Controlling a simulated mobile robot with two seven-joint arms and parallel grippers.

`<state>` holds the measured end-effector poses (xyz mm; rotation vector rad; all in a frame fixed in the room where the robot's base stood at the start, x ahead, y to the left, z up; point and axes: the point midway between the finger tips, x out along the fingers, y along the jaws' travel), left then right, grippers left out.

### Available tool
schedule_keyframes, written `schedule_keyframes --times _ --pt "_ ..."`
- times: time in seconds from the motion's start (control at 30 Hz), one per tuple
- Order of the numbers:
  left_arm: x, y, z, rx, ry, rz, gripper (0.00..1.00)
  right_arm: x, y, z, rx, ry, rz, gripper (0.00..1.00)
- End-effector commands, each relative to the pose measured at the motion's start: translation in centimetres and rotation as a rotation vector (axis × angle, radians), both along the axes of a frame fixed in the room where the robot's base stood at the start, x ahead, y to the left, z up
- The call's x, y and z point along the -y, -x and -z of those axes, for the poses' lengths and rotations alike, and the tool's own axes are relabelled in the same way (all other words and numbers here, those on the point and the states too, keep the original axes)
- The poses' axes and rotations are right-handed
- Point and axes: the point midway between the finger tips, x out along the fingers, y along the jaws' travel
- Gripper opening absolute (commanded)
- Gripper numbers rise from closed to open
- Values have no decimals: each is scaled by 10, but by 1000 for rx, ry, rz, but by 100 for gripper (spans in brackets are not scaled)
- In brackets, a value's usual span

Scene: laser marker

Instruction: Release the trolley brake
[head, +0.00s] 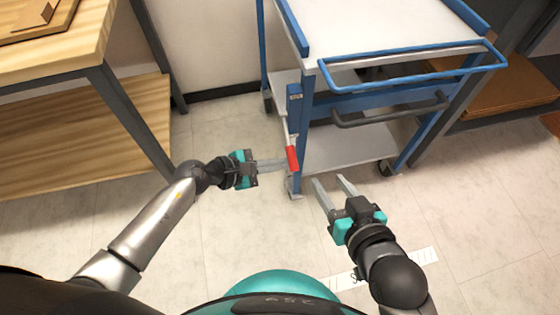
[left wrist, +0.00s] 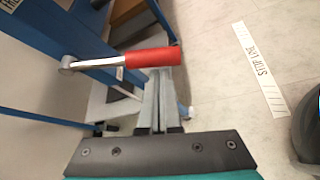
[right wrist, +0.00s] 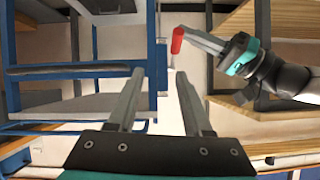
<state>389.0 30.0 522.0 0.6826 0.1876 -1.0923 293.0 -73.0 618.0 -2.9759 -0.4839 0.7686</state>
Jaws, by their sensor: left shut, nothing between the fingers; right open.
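The blue and white trolley (head: 385,45) stands ahead. Its brake lever, a metal rod with a red grip (head: 292,158), hangs down along the front left leg in the head view. The lever also shows in the left wrist view (left wrist: 150,57), and its red grip shows in the right wrist view (right wrist: 177,40). My left gripper (head: 284,164) is shut and empty, its fingertips right at the red grip; I cannot tell if they touch it. My right gripper (head: 331,183) is open and empty, in front of the trolley's lower shelf.
A wooden workbench (head: 60,50) with a lower shelf (head: 80,135) stands at the left. A dark grey bar (head: 390,110) sits below the trolley's blue push handle (head: 420,73). A floor strip (head: 385,270) marked as a stop line lies in front. Wooden shelving stands at the right.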

Motion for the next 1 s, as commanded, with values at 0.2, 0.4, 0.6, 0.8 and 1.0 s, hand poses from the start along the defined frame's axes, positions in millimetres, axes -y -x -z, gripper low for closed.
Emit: schedule_keyframes --times 0.2,0.4,0.6,0.8,1.0 --pt "0 0 -1 -3 1 0 0 0 0 0 -6 3 0 50" --pt "1 1 -4 -26 9 2 0 8 1 1 -65 37 6 50" --pt "1 2 -5 -44 15 1 0 13 4 3 -110 62 10 50" --pt "1 3 -7 -60 19 1 0 19 6 4 -149 84 15 50" --pt "1 4 -9 -78 24 2 0 25 9 5 -194 107 20 50"
